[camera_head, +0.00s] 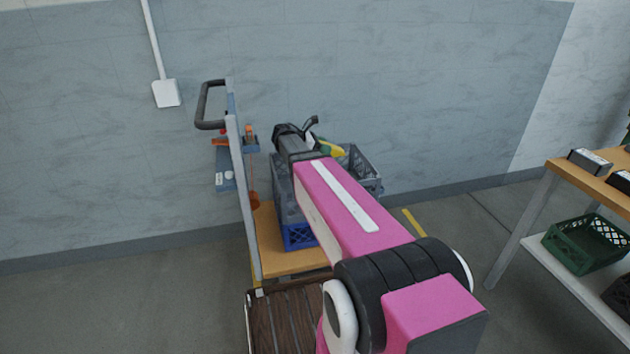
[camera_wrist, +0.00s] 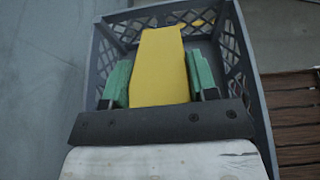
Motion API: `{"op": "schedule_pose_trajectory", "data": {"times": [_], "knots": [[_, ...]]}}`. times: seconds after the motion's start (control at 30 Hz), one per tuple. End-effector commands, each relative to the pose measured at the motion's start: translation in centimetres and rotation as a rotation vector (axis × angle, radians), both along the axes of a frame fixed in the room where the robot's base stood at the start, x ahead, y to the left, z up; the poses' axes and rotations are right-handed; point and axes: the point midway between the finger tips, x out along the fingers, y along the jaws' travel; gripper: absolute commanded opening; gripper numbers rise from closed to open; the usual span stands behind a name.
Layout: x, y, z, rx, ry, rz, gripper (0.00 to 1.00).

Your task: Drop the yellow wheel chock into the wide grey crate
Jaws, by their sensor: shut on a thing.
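The yellow wheel chock (camera_wrist: 161,70) is between the green finger pads of my gripper (camera_wrist: 160,77) in the wrist view. My gripper is shut on it. The wide grey crate (camera_wrist: 241,52) lies below and around the chock in that view, its latticed walls showing on several sides. In the head view the chock (camera_head: 333,150) shows as a small yellow patch over the grey crate (camera_head: 364,168). My arm hides much of the crate there. How high the chock is above the crate floor I cannot tell.
The grey crate is on a cart (camera_head: 265,240) with an upright handle, above a blue crate (camera_head: 297,236). A slatted wooden surface (camera_head: 282,318) is in front. At right, a table (camera_head: 605,187) has a green crate (camera_head: 585,244) on its lower shelf.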

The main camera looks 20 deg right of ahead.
Motion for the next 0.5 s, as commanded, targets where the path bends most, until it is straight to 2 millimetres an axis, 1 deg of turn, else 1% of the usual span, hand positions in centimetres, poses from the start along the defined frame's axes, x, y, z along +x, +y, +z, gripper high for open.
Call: {"op": "schedule_pose_trajectory", "data": {"times": [0.1,0.27,0.37,0.5], "knots": [[0.3,-0.4,-0.2,-0.002,0.001,-0.019,0.22],[0.2,-0.4,-0.9,-0.003,0.000,-0.019,0.22],[0.2,-0.4,-1.6,-0.002,0.000,-0.018,0.22],[0.3,-0.4,-3.2,-0.002,0.002,-0.018,0.22]]}}
